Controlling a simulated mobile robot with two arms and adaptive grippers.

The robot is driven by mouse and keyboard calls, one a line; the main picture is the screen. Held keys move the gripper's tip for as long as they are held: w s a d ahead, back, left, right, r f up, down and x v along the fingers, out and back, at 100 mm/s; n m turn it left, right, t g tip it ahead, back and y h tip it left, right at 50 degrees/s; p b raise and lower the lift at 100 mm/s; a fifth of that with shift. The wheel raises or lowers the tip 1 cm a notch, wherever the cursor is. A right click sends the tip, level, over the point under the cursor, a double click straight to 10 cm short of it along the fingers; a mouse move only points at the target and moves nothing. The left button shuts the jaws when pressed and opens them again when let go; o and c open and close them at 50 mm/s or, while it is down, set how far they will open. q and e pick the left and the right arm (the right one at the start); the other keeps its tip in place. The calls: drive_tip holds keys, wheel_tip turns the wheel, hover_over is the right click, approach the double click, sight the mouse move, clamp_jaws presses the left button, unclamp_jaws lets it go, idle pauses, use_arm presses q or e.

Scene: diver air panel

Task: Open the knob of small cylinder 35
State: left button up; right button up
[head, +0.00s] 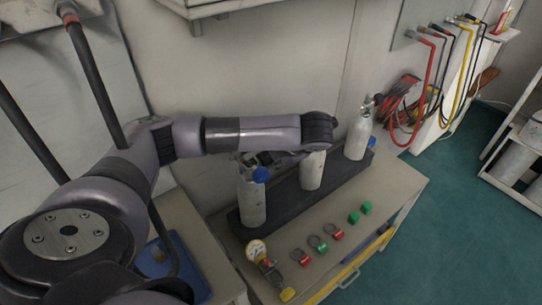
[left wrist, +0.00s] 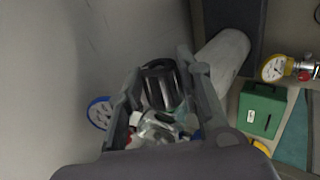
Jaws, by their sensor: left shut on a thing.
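Three small pale cylinders stand in a row in the head view: a left one (head: 252,203), a middle one (head: 312,172) and a right one (head: 358,139). No number is readable. Blue knobs show on the left (head: 261,174) and right cylinders; my wrist hides the middle one's top. My left gripper (head: 264,158) is behind my forearm, near the left and middle tops. In the left wrist view its fingers (left wrist: 163,80) are shut around a dark, ribbed part and shiny valve metal, probably a cylinder valve. A pale cylinder (left wrist: 226,52) and a blue disc (left wrist: 100,112) show outside the fingers.
The cylinders stand in a dark rack (head: 283,196) on a bench against the wall. In front lie a pressure gauge (head: 256,249), red and green caps and a yellow piece. A green box (left wrist: 262,110) shows in the left wrist view. Hoses (head: 422,90) hang at the right.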

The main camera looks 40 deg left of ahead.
use_arm(q)
drive_tip(key=shift+d+f+t+y+p, duration=0.1)
drive_tip(key=shift+f+t+y+p, duration=0.4)
drive_tip(key=shift+y+p, duration=1.5)
drive_tip(key=shift+d+f+t+y+p, duration=0.15)
drive_tip(key=shift+t+y+p, duration=0.6)
drive_tip(key=shift+y+p, duration=1.25)
drive_tip(key=shift+d+f+t+y+p, duration=0.1)
drive_tip(key=shift+f+t+y+p, duration=0.75)
drive_tip(key=shift+y, duration=1.95)
drive_tip(key=shift+a+r+y, duration=0.1)
drive_tip(key=shift+r+y, duration=0.3)
drive_tip(key=shift+r, duration=0.05)
drive_tip(key=o, duration=1.2)
drive_tip(key=shift+c, duration=0.2)
